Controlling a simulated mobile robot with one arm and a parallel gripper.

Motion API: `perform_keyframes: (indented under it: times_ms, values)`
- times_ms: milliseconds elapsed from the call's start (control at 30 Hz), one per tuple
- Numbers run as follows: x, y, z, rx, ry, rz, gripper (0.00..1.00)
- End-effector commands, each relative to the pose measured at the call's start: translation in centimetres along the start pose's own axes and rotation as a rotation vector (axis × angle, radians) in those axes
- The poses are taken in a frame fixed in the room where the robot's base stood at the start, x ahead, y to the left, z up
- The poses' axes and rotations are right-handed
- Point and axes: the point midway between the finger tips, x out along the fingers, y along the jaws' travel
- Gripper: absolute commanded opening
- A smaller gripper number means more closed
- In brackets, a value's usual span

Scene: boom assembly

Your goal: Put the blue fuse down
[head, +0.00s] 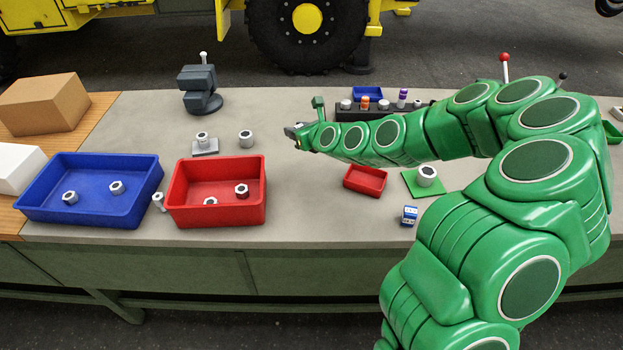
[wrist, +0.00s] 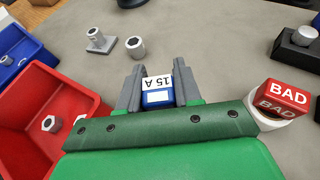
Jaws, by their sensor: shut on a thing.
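In the wrist view my gripper (wrist: 159,92) is shut on the blue fuse (wrist: 158,97), a small blue block with a white top face marked 15 A. The fuse sits between the two grey fingers, over bare grey bench; whether it touches the bench I cannot tell. In the head view my gripper (head: 298,133) is over the middle of the bench, right of a loose nut, and the fuse in it cannot be made out. Another small blue and white block (head: 409,215) stands on the bench near the front edge, right of a small red tray (head: 365,181).
A red bin (head: 215,215) and a blue bin (head: 90,215) hold nuts at the left. A nut (head: 246,139) and a nut on a plate (head: 204,145) stand behind. A red BAD block (wrist: 284,97) is right of my gripper. A dark rack (head: 380,112) is at the back.

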Motion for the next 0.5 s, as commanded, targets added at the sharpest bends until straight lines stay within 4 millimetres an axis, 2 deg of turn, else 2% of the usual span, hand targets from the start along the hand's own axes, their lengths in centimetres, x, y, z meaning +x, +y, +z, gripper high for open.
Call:
perform_keyframes:
  times_ms: [300,500]
  values:
    - [-1.5,-0.3,-3.9,-0.038,0.002,0.101,0.04]
    - [-2.1,-0.5,-5.2,-0.051,-0.001,0.129,0.04]
